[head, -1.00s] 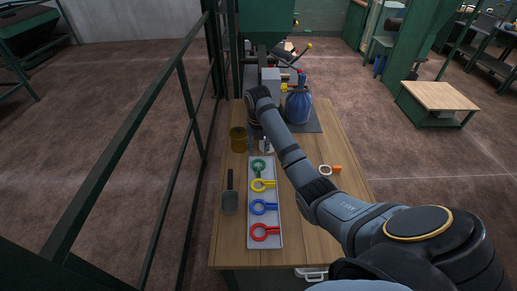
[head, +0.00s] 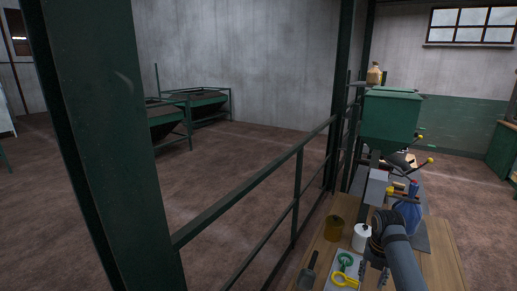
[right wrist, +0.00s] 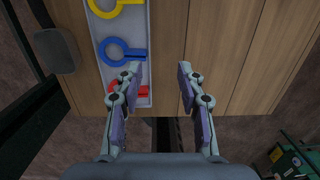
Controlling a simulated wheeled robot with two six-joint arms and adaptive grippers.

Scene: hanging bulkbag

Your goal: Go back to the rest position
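My right arm comes in at the lower right of the head view, with its gripper (head: 375,272) hanging over the wooden table (head: 440,265). In the right wrist view the gripper (right wrist: 160,70) shows its two fingers spread wide, with nothing between them. It is above the table beside the grey tray (right wrist: 101,35). The tray holds a yellow ring tool (right wrist: 118,9), a blue one (right wrist: 120,50) and a red one (right wrist: 143,91), the red partly hidden by a finger. In the head view a green ring tool (head: 345,260) shows too. My left gripper is not in view.
A scoop (head: 307,276), a brass-coloured can (head: 333,229) and a white container (head: 361,240) stand near the tray. A green railing (head: 255,190) runs along the table's left side.

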